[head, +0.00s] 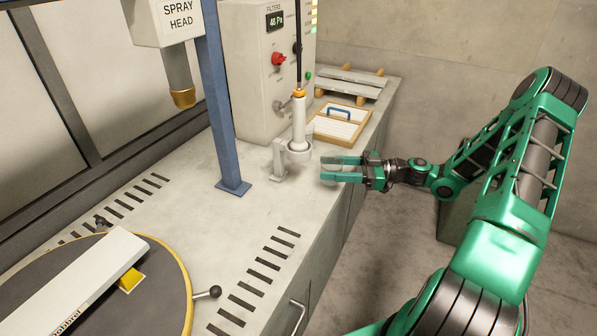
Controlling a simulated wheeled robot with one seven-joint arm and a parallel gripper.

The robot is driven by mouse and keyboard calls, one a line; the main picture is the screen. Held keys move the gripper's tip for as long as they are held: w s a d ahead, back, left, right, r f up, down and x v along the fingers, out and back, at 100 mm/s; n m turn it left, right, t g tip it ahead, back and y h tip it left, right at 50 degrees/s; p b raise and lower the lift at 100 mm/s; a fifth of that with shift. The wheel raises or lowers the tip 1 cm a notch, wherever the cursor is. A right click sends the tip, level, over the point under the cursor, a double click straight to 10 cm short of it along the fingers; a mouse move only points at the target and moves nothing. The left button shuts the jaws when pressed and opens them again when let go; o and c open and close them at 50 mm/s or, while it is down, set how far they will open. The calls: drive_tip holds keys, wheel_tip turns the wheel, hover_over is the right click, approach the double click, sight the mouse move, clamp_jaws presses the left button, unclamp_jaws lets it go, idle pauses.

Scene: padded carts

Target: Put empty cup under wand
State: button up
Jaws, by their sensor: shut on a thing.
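The wand (298,118) is white with an orange collar and a dark line running up from it. It hangs upright in a pale holder (280,160) on the worktop, beside the filter cabinet. My gripper (332,169) reaches in from the right, just right of the wand's lower end. Its two green fingers are shut on a pale, see-through thing, which looks like the empty cup (328,181). The fingers cover much of the cup, and its outline is faint. The cup is beside the wand, apart from it, not directly below its end.
The filter cabinet (250,80) stands behind the wand. A framed panel with a blue handle (340,122) lies behind my gripper. A blue post (218,110) and the spray head (180,75) stand to the left. A round turntable (165,285) is at front left. The middle worktop is clear.

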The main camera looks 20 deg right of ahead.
drive_tip(key=x, duration=0.6)
drive_tip(key=shift+s, duration=0.1)
drive_tip(key=x, duration=0.3)
drive_tip(key=shift+a+f, duration=0.1)
drive_tip(key=shift+a, duration=0.2)
drive_tip(key=shift+d+f, duration=0.1)
drive_tip(key=shift+f, duration=0.55)
drive_tip(key=o, duration=1)
drive_tip(key=shift+f, duration=0.1)
